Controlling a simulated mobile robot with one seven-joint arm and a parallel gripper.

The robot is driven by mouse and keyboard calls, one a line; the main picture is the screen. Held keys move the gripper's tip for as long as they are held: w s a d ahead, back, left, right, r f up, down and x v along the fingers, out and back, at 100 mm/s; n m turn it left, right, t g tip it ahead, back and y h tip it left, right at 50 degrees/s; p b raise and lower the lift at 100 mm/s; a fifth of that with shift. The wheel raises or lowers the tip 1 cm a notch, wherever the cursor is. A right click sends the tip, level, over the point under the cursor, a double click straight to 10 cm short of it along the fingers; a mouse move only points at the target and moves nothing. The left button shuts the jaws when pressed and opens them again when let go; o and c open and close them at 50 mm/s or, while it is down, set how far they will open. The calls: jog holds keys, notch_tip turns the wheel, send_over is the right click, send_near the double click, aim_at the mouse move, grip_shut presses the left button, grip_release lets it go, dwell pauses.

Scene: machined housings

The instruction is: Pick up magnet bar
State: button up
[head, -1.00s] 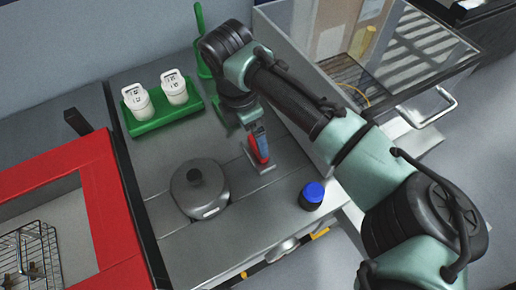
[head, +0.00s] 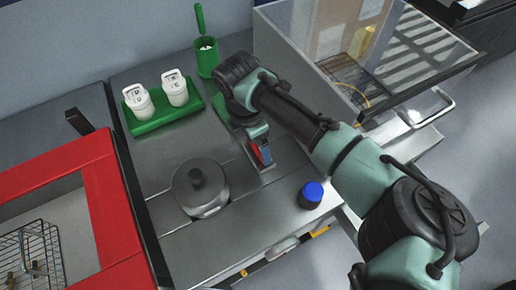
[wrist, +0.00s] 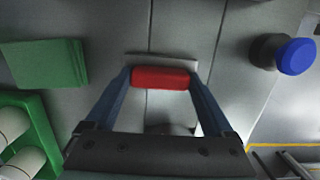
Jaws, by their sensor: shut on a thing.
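The magnet bar has a red grip and a flat grey metal strip, and it shows in the wrist view (wrist: 160,78) between my two blue fingers. In the head view the magnet bar (head: 266,154) is partly hidden by my wrist and fingers. My gripper (wrist: 161,80) is shut on the red grip, one finger at each end. In the head view my gripper (head: 260,148) points down at the metal worktop, right of the grey lidded pot. I cannot tell whether the strip touches the worktop.
A grey lidded pot (head: 199,188) stands left of my gripper and a blue-capped jar (head: 311,195) to the right. A green rack (head: 164,117) with two white containers and a green cup (head: 207,58) are behind. A clear-walled bin (head: 365,60) is at back right.

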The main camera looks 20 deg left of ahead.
jog(key=c, duration=0.3)
jog(key=shift+r, duration=0.1)
notch_tip(320, 180, up, 10)
jog(key=shift+b, duration=0.4)
